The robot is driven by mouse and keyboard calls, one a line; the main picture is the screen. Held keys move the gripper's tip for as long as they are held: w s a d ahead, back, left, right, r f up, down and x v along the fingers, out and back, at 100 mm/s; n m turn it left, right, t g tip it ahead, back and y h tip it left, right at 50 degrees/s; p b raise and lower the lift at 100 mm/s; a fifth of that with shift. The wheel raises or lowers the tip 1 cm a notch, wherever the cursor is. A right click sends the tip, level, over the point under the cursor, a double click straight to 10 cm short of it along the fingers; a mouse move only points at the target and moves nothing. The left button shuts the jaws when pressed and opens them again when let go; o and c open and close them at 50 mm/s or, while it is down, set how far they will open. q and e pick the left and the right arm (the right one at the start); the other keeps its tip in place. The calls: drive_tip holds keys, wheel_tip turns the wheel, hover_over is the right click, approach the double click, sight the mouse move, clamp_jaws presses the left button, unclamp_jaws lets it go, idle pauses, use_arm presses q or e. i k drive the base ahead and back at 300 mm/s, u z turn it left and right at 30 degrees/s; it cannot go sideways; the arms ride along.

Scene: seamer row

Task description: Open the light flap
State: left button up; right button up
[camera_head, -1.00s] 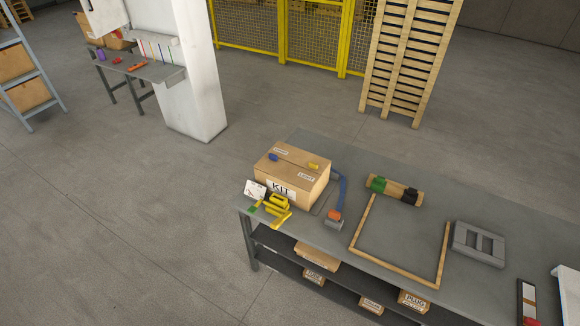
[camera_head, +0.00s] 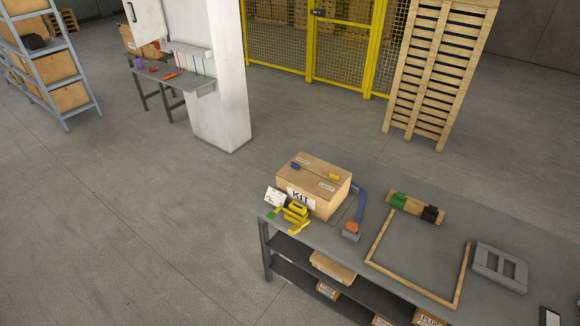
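A brown cardboard box (camera_head: 313,186) marked KIT stands on the near left part of a grey workbench (camera_head: 395,190). Its top looks closed. A blue piece (camera_head: 295,167) and a yellow piece (camera_head: 334,176) sit on the top, on either side of a dark seam. Two small white labels (camera_head: 327,187) are on the top; their words are too small to read. I cannot tell which flap is the light one. Neither of my grippers is in view.
Yellow tools (camera_head: 296,214) and a white card (camera_head: 275,197) lie before the box. A blue-handled orange tool (camera_head: 353,228) lies right of it. A wooden frame (camera_head: 376,238) and a grey block (camera_head: 499,267) are further right. Open floor lies left of the bench.

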sight(321, 187)
drive_tip(key=k, duration=0.25)
drive_tip(key=z, duration=1)
drive_tip(key=i, duration=0.85)
drive_tip(key=u, duration=2.15)
